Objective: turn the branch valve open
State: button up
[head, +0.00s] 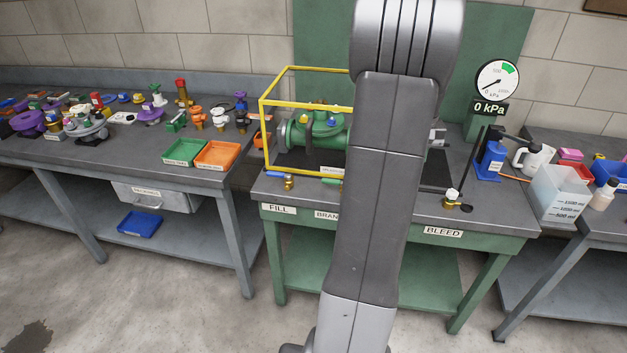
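The branch valve is mostly hidden behind my arm. Only the left part of its "BRAN..." label (327,215) shows on the front edge of the green bench (300,192), with a small light green piece (332,181) on the bench top above it. I cannot tell how the branch valve's handle is turned. The fill valve (288,183), brass with a blue lever, is at the bench's left front. The bleed valve (452,199), brass with a white knob, is at the right front. My gripper is not visible; only my arm's grey links show.
A yellow frame (262,125) stands around a green valve body (318,132). The gauge (498,82) reads 0 kPa. The left bench (110,160) holds many fittings plus green (185,152) and orange (217,155) trays.

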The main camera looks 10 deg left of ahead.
aim_at(324, 180)
jog(key=i+j, duration=0.1)
jog(key=j, duration=0.25)
jog(key=i, duration=0.7)
jog(key=j+u, duration=0.25)
jog(key=u, duration=0.25)
